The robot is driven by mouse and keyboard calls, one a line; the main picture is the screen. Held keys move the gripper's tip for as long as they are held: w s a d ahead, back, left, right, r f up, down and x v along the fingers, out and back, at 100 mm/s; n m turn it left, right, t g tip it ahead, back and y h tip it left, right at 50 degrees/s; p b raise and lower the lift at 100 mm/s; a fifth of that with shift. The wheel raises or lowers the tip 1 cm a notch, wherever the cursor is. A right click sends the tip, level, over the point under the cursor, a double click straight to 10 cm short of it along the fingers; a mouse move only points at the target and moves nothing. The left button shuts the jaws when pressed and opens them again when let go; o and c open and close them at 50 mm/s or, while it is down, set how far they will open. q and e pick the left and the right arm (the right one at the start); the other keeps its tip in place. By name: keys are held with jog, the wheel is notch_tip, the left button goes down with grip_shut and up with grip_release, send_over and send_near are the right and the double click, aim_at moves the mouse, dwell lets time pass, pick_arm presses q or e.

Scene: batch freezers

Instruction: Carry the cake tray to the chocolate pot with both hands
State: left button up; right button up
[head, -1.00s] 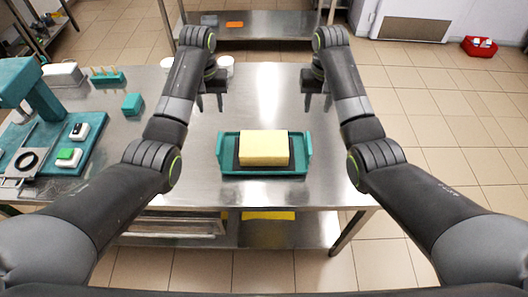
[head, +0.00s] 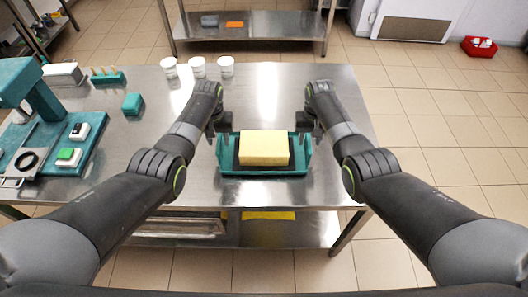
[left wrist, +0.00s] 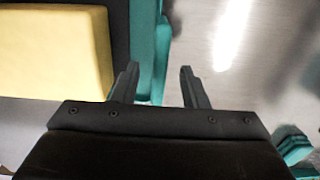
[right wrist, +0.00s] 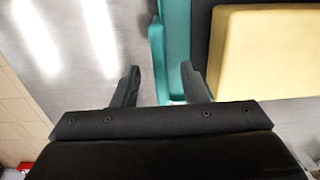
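The teal cake tray (head: 264,173) lies on the steel table with a yellow block of cake (head: 264,147) on its dark middle. My left gripper (head: 220,134) is low at the tray's left end. In the left wrist view its fingers (left wrist: 160,88) are apart, with the tray's teal end wall (left wrist: 150,45) between them or just beyond. My right gripper (head: 307,134) is at the tray's right end. In the right wrist view its fingers (right wrist: 160,85) are apart, with the teal end wall (right wrist: 170,45) between them or just beyond. I cannot identify a chocolate pot.
A teal machine (head: 40,110) stands on the table's left side, near a small teal block (head: 133,104) and a teal rack (head: 106,76). Several white cups (head: 198,67) stand at the back edge. The table right of the tray is clear.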

pick_arm(q)
jog(key=shift+f, duration=1.05)
pick_arm(e)
jog(key=shift+f, duration=1.05)
pick_arm(q)
grip_shut()
pick_arm(e)
grip_shut()
pick_arm(q)
jog(key=shift+w, duration=0.1)
